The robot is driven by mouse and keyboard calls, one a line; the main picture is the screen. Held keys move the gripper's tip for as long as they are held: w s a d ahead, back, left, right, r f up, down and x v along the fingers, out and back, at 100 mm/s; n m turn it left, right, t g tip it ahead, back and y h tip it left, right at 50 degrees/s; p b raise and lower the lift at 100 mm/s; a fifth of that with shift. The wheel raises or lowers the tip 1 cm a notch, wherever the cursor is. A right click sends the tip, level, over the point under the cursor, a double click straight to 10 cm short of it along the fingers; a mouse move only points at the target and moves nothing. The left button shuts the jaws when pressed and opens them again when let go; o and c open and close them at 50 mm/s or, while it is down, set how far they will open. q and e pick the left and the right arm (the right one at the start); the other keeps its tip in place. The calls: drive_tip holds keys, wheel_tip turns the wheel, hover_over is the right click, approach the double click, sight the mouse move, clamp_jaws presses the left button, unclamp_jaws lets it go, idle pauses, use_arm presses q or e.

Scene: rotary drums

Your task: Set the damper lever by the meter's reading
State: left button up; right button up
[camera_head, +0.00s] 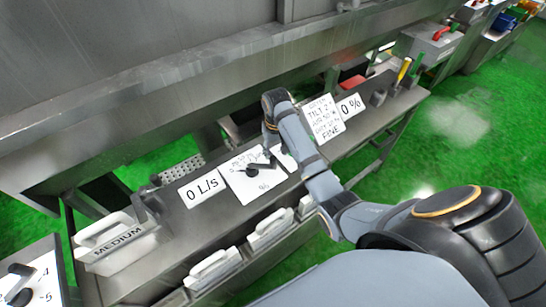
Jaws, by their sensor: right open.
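My right arm comes in from the lower right and reaches over the grey console. My right gripper (269,150) is open, close above a white dial plate (246,184) with a dark knob or lever. The gripper and wrist cover part of that plate, and I cannot tell whether they touch the lever. A white display beside it reads "0 L/s" (202,188). Another display to the right reads "0 %" (350,106). A handwritten note (323,120) stands between, with "TILT 2" and "FINE" legible. My left gripper is out of view.
A bin marked "MEDIUM" (118,240) stands at the left. White-handled drawers (270,229) line the console's front. A yellow-handled lever (402,72) is at the far right. Another dial plate (32,285) is at lower left. A large metal drum housing (150,90) overhangs behind.

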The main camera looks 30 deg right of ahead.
sight(273, 157)
drive_tip(key=w+r, duration=0.1)
drive_tip(key=r, duration=0.1)
drive_tip(key=w+r, duration=0.1)
drive_tip(key=shift+r, duration=0.4)
drive_tip(key=shift+f, duration=0.5)
wheel_tip(273, 157, down, 10)
drive_tip(key=shift+r+p, duration=0.25)
drive_tip(key=shift+p, duration=0.8)
clamp_jaws()
